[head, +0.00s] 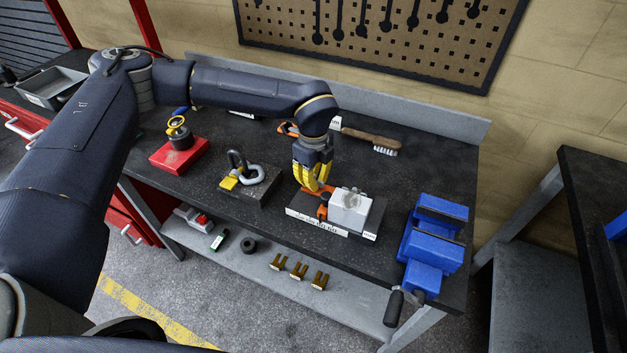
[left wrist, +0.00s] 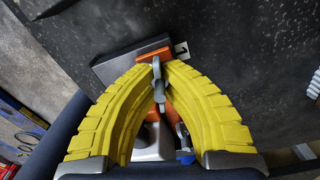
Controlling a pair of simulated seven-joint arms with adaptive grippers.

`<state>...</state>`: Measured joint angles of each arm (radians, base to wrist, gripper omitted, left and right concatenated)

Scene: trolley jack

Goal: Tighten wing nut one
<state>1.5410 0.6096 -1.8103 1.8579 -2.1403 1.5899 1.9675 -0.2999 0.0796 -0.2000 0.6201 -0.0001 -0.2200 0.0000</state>
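The clamping fixture is a dark base plate (head: 372,222) with a white label strip, a pale block (head: 350,210) and orange clamp parts (head: 322,211). My left gripper (head: 318,188) reaches down over the fixture's left rear part, with yellow fingers. In the left wrist view its fingertips (left wrist: 159,68) close in on a grey wing nut (left wrist: 158,88) above an orange strap (left wrist: 153,53). The wing nut stands between the tips and appears to touch both. A small white number tag (left wrist: 181,49) is beside it. The fingers hide the wing nut in the head view. My right gripper is not in view.
A blue vise (head: 432,240) stands at the bench's right end. A shackle on a dark block (head: 245,180) and a red block with a yellow-topped part (head: 180,148) are to the left. A wooden brush (head: 372,138) lies behind. Several brass pieces (head: 298,270) sit on the lower shelf.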

